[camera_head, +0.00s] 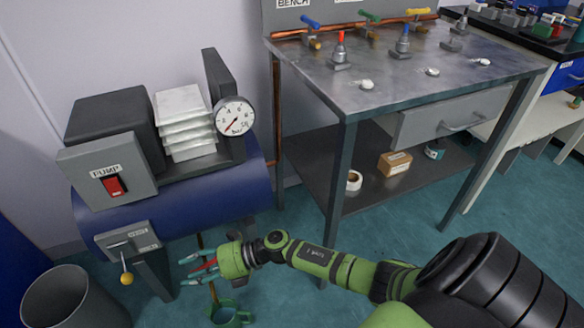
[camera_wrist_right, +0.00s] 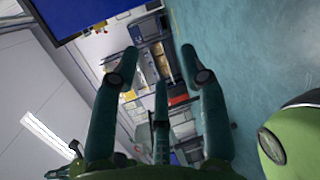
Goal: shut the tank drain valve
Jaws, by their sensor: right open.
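The blue tank (camera_head: 180,207) stands at the left under the pump box. A thin brass-coloured pipe (camera_head: 212,292) runs down below it, with a small red lever (camera_head: 205,267) that looks like the drain valve handle. My right gripper (camera_head: 188,270) is open beneath the tank, its teal fingers pointing left. The red lever appears between or just behind the fingers; I cannot tell whether they touch. The valve body is mostly hidden by the hand. In the right wrist view the gripper (camera_wrist_right: 158,75) is open with nothing visible between its fingers. My left gripper is not in view.
A green bucket (camera_head: 229,315) stands on the floor below the pipe. A vent panel (camera_head: 128,241) with a yellow-knobbed lever (camera_head: 126,278) is on the tank's front. A grey bin (camera_head: 78,300) stands at lower left. A metal bench (camera_head: 400,75) is at right.

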